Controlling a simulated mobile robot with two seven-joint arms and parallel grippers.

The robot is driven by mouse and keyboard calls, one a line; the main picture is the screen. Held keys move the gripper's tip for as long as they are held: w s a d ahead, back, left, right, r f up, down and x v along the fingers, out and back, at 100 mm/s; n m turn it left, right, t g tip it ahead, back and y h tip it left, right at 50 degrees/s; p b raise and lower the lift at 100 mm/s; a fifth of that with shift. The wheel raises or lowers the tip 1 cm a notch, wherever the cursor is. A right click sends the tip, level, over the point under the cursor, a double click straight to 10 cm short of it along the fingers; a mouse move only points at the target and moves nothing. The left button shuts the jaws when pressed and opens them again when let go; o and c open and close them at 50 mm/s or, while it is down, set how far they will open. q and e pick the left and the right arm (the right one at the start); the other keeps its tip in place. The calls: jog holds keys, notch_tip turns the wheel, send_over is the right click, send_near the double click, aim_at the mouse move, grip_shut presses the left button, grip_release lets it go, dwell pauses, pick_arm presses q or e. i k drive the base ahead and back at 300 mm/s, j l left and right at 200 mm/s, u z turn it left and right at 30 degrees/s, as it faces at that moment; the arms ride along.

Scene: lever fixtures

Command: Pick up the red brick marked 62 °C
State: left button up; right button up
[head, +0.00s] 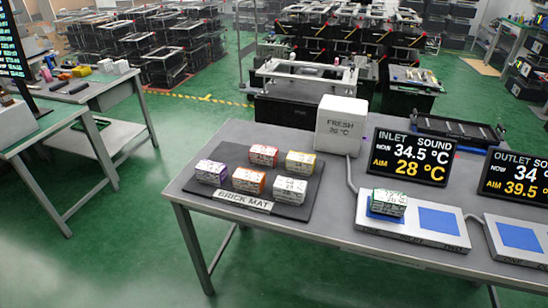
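The red brick (263,155) is a white block with a red edge. It lies at the back of the dark brick mat (315,183) on the grey table. Its printed marking is too small to read. Around it on the mat lie a purple-edged brick (211,172), an orange-edged brick (248,180), a yellow-edged brick (300,161) and a grey-white brick (290,190). All stand apart, with narrow gaps. Neither of my grippers shows in the head view.
A white "FRESH" box (341,125) stands right of the mat. A green-edged brick (389,203) sits on a blue pad of the white inlet fixture (412,231). The inlet display (413,157) and outlet display (515,177) stand behind. Table space left of the mat is narrow.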

aim_at(265, 156)
jog(key=z, duration=0.55)
jog(key=j+z, duration=0.25)
jog(key=z, duration=0.2)
jog(key=j+z, duration=0.25)
jog(key=z, duration=0.15)
jog(key=j+z, duration=0.25)
jog(key=z, duration=0.2)
jog(key=k+j+z, duration=0.2)
jog(key=j, duration=0.15)
jog(key=j+z, duration=0.2)
jog(key=k+j+z, duration=0.2)
jog(key=j, duration=0.2)
